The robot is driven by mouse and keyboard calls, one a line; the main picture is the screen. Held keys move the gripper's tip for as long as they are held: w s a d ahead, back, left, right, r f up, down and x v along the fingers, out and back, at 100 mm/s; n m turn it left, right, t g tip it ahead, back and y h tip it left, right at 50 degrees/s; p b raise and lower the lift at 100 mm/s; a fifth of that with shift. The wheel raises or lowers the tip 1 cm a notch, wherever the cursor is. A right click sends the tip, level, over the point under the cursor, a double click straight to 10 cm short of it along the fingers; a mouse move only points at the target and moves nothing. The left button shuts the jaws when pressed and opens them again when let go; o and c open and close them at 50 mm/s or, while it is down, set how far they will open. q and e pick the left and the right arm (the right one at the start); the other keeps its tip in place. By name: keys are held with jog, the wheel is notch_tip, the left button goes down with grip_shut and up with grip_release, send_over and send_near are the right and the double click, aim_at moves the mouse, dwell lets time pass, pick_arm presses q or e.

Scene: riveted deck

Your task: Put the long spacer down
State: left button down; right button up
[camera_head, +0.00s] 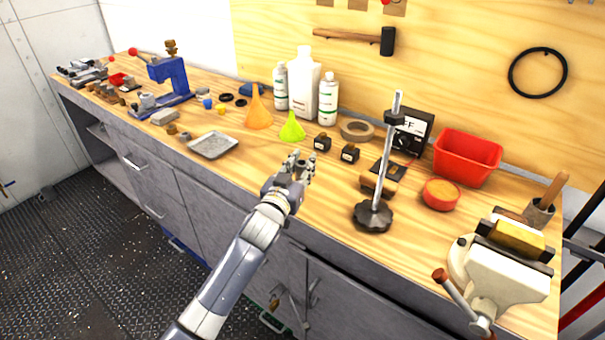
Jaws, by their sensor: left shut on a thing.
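My left gripper (301,163) is above the front part of the wooden bench top (245,167), near the middle of the view. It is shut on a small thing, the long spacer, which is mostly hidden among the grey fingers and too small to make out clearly. I cannot tell whether the spacer touches the bench. The gripper is in front of the green funnel (292,130) and left of the stand with a dark round base (373,216). My right gripper is not in view.
A metal tray (213,146) lies to the left. Two small dark blocks (322,142) (350,153) sit behind the gripper. White bottles (304,88), a red bin (467,157) and a vise (507,268) also stand on the bench. Bare wood shows between tray and gripper.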

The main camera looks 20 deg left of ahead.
pick_arm(q)
notch_tip(320, 180, down, 3)
jog(key=shift+d+r, duration=0.15)
jog(key=shift+f, duration=0.45)
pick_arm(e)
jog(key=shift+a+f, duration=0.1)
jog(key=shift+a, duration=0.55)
pick_arm(q)
jog(key=c, duration=1.3)
grip_release()
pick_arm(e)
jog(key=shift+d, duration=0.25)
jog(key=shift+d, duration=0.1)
